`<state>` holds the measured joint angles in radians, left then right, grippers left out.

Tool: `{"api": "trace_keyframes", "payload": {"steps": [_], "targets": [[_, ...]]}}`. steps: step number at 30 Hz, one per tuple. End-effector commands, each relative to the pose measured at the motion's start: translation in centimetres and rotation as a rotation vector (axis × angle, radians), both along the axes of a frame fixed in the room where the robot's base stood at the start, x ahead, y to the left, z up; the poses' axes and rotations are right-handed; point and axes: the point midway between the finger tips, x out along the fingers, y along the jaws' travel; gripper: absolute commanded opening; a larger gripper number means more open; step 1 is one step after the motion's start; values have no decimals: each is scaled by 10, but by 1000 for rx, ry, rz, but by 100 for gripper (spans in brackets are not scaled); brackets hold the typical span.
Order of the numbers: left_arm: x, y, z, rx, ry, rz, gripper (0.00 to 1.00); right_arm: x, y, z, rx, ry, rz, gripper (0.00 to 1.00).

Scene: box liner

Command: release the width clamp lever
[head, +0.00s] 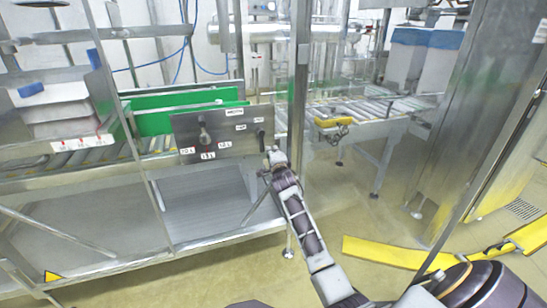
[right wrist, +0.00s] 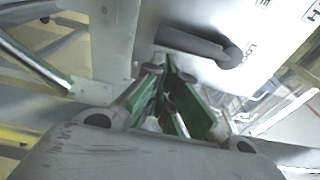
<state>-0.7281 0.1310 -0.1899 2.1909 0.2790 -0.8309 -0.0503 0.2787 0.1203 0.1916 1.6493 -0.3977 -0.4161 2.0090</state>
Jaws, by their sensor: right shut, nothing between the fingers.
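The metal control panel (head: 235,150) stands at the front of the conveyor in the head view. A small dark lever (head: 261,137) is at its right end. In the right wrist view a dark grey bent lever (right wrist: 200,45) lies across the pale panel, with partly readable lettering beside it. My right gripper (head: 272,157) is at the panel's lower right corner, just below the lever. In the wrist view its fingers (right wrist: 172,88) are shut and empty, close below the lever; I cannot tell whether they touch it. My left gripper is out of view.
A knob (head: 204,138) with several volume labels is on the panel's left part. Green guide plates (head: 180,115) stand behind the panel. A metal post (head: 299,90) rises just right of my gripper. A roller conveyor (head: 370,110) runs at the back right.

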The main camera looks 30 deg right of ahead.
Motion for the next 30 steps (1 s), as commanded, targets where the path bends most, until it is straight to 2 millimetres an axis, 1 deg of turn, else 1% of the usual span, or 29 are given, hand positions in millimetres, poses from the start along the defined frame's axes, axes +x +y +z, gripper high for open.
{"api": "trace_keyframes", "payload": {"steps": [3, 9, 19, 30], "targets": [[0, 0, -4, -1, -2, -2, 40, 7, -4, 0, -1, -1, -1, 0], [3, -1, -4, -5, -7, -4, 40, 12, -6, 0, -1, -1, -1, 0], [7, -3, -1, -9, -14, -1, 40, 13, -6, 1, 0, 0, -1, 0], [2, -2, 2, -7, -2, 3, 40, 13, -10, 1, 25, -7, -1, 0]]}}
